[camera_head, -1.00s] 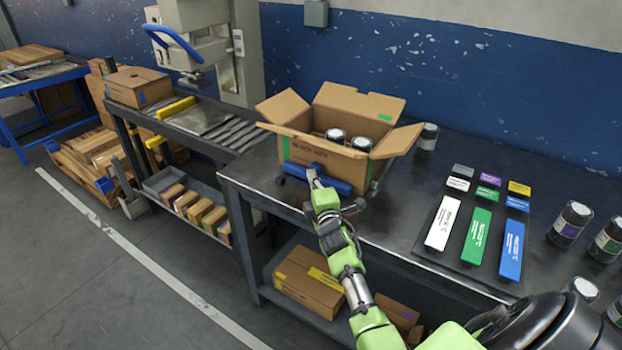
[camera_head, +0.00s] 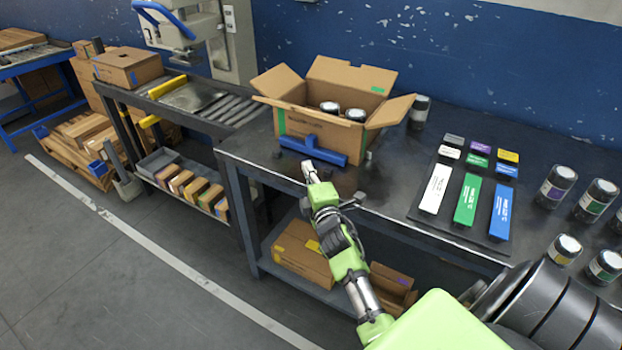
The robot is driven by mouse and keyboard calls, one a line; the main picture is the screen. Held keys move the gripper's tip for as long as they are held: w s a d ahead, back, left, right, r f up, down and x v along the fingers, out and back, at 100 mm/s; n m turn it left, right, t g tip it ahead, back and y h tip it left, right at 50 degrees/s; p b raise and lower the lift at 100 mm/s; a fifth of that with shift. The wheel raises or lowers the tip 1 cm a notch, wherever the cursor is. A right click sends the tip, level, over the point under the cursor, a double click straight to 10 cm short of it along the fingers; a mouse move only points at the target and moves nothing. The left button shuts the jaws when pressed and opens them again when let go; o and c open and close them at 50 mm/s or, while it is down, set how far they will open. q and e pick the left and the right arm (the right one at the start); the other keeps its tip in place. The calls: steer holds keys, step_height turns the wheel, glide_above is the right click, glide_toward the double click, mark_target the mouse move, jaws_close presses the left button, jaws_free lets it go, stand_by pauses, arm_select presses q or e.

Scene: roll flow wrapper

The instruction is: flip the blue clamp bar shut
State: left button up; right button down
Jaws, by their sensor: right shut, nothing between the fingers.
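The blue clamp bar (camera_head: 325,152) lies along the lower front of the open cardboard box (camera_head: 318,126), on the dark workbench. A short blue piece sticks up from it near its middle. My right gripper (camera_head: 308,167) is shut and empty, just in front of the bar on the near side. A small gap seems to show between the fingertips and the bar. My left gripper is not in view.
A dark board (camera_head: 427,211) carries white, green and blue blocks. A cardboard carton (camera_head: 302,254) sits on the shelf below. The bench between gripper and board is mostly clear.

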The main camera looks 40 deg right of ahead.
steer(key=shift+v, duration=1.85)
steer(key=shift+a, duration=0.1)
